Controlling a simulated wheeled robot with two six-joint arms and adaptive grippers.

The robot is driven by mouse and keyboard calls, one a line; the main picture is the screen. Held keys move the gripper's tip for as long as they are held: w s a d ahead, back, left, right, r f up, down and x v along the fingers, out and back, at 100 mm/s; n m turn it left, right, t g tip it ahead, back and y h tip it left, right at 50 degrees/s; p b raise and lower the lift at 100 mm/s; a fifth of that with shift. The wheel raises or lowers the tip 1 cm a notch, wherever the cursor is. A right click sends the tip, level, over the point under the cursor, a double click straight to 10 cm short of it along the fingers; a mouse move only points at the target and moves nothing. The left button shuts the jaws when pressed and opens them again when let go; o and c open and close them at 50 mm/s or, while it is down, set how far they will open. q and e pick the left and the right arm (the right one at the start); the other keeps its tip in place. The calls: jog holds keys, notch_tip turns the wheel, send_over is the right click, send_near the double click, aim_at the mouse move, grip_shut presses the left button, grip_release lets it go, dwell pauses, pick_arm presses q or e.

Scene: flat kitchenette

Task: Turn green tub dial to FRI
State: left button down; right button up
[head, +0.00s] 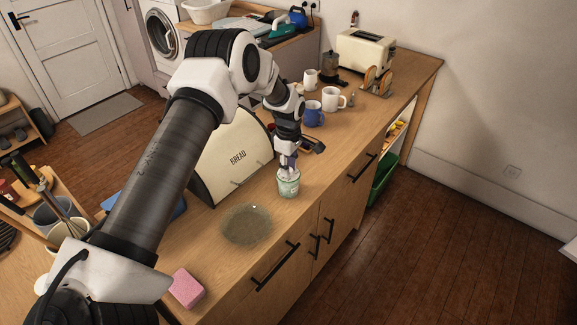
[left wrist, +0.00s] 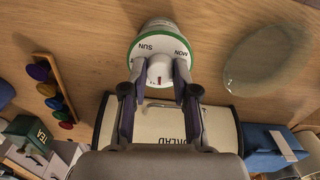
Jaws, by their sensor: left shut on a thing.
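The green tub (head: 288,187) stands upright on the wooden counter near its front edge, in front of the bread bin. In the left wrist view the tub's green-rimmed lid (left wrist: 140,42) carries the words SUN and MON; the other day words are hidden or unreadable. The white dial (left wrist: 160,70) is in the middle of the lid, with a small red mark on it. My left gripper (head: 287,161) points down from above, and its two fingers (left wrist: 160,82) are shut on the dial from both sides. My right gripper is in neither view.
The cream bread bin (head: 232,157) is close behind the tub. A blue mug (head: 313,114), white mugs (head: 334,98) and a toaster (head: 365,52) stand farther back.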

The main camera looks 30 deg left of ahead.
pick_arm(q)
jog(key=m+b, duration=0.1)
jog(key=m, duration=0.4)
jog(key=shift+f+m+b, duration=0.1)
jog(key=shift+m+b, duration=0.2)
jog(key=shift+b, duration=0.05)
jog(key=m+b, duration=0.1)
jog(key=m, duration=0.3)
jog(key=shift+m, duration=0.4)
jog(key=c, duration=0.9)
grip_release()
jog(key=shift+o, duration=0.2)
notch_tip(320, 180, up, 12)
